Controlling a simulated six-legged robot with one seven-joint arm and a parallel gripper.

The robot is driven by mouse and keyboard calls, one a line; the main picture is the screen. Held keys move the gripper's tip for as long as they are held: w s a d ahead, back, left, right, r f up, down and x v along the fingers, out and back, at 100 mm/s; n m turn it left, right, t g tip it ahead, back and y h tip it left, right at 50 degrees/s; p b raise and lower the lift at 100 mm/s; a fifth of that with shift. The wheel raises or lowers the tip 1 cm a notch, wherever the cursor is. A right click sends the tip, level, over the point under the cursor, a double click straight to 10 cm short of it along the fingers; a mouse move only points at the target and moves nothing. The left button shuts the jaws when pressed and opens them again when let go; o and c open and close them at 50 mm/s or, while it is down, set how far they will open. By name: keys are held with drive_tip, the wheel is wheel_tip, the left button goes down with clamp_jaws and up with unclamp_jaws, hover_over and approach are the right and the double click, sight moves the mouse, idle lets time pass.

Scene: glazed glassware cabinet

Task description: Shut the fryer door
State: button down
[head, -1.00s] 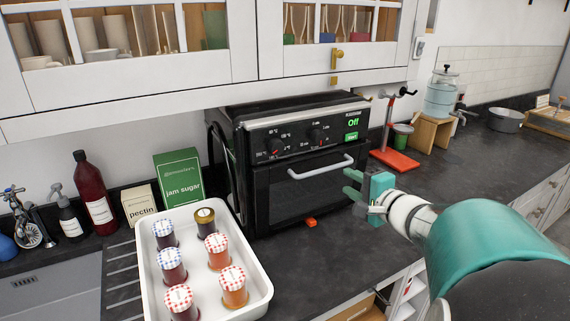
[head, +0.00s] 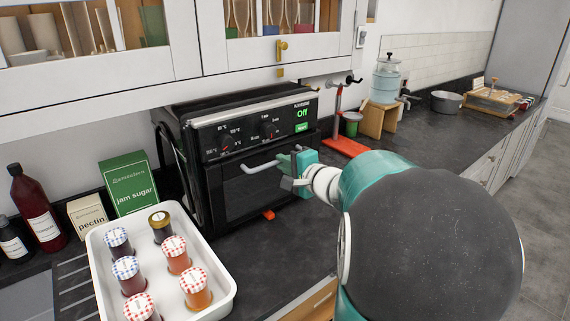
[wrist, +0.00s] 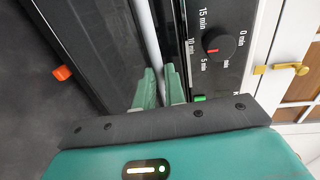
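The fryer (head: 235,150) is a black box-shaped oven on the counter, with dials and a green "Off" display. Its front door (head: 255,190) has a dark window and a light bar handle (head: 262,167). The door looks nearly flush with the body; I cannot tell whether a small gap is left. My gripper (head: 284,165) is at the handle's right end. In the wrist view, the green fingers (wrist: 158,88) are a little apart, with the handle (wrist: 147,35) running down towards the space between them. Contact is unclear.
A white tray (head: 222,300) with several jam jars stands left of the fryer. An orange block (head: 268,214) lies at the fryer's foot. A red-based stand (head: 345,147) is behind my gripper. Glazed cabinets (head: 185,75) hang above.

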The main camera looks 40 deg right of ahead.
drive_tip(key=shift+w+r, duration=0.35)
drive_tip(key=shift+w, duration=0.4)
drive_tip(key=shift+w+r, duration=0.1)
drive_tip(key=shift+r, duration=0.1)
drive_tip(key=c, duration=1.5)
unclamp_jaws()
drive_tip(key=shift+w+f, duration=0.1)
drive_tip(key=shift+w, duration=0.1)
drive_tip(key=s, duration=0.4)
drive_tip(key=s+r, duration=0.1)
drive_tip(key=s, duration=0.9)
drive_tip(key=shift+d+r, duration=0.2)
drive_tip(key=shift+r, duration=0.2)
